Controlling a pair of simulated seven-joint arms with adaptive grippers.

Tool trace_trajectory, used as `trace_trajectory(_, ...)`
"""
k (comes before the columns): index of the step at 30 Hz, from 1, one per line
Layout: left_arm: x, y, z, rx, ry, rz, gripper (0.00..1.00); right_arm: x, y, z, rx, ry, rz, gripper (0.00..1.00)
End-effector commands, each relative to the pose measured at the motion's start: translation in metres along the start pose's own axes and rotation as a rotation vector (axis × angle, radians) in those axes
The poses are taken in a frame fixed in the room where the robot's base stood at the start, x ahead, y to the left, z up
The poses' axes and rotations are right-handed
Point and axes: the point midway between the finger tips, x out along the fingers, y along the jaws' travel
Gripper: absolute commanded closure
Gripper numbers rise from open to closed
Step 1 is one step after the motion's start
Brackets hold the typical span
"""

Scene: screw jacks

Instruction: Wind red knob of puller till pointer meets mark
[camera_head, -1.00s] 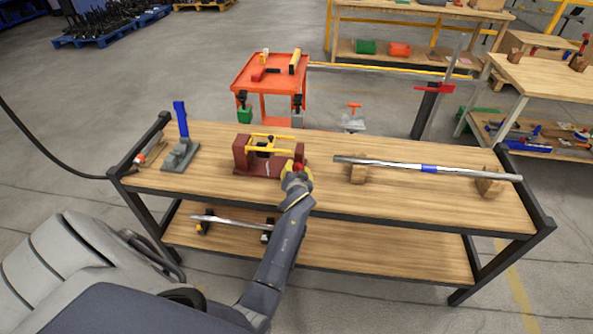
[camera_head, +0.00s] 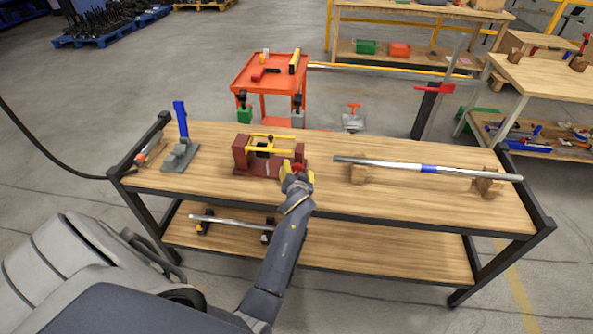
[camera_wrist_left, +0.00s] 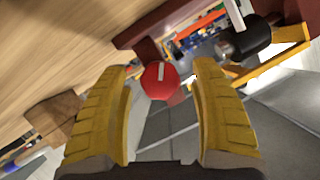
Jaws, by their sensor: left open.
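The puller (camera_head: 262,157) stands on the wooden bench, with a dark red frame and yellow bars. Its red knob (camera_head: 298,168) is at its right end, partly hidden by my left gripper (camera_head: 297,175). In the left wrist view the round red knob (camera_wrist_left: 159,80) shows a pale line on its face. It lies just beyond and between the two yellow fingers of my left gripper (camera_wrist_left: 163,95). The fingers are open with gaps on both sides of the knob. The pointer and mark cannot be made out. My right gripper is not in view.
A long metal bar (camera_head: 395,165) with a blue band rests on wooden blocks to the right. A grey tool with a blue handle (camera_head: 180,122) stands at the left. An orange cart (camera_head: 270,72) is behind the bench. The bench front is clear.

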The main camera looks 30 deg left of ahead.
Motion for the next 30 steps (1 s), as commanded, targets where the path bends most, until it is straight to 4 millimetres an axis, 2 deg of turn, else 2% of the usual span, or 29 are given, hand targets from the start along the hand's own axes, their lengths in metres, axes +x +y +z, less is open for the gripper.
trace_trajectory(6,-0.032,0.001,0.001,-0.002,-0.001,0.001,0.37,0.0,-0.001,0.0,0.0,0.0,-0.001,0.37)
trace_trajectory(12,-0.052,0.001,0.0,-0.001,-0.001,0.001,0.37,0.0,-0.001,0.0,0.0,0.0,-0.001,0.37)
trace_trajectory(18,-0.06,0.0,0.0,0.001,-0.001,0.0,0.37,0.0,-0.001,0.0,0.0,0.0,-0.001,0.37)
trace_trajectory(30,-0.06,0.0,0.0,0.001,-0.001,0.0,0.37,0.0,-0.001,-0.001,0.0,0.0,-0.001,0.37)
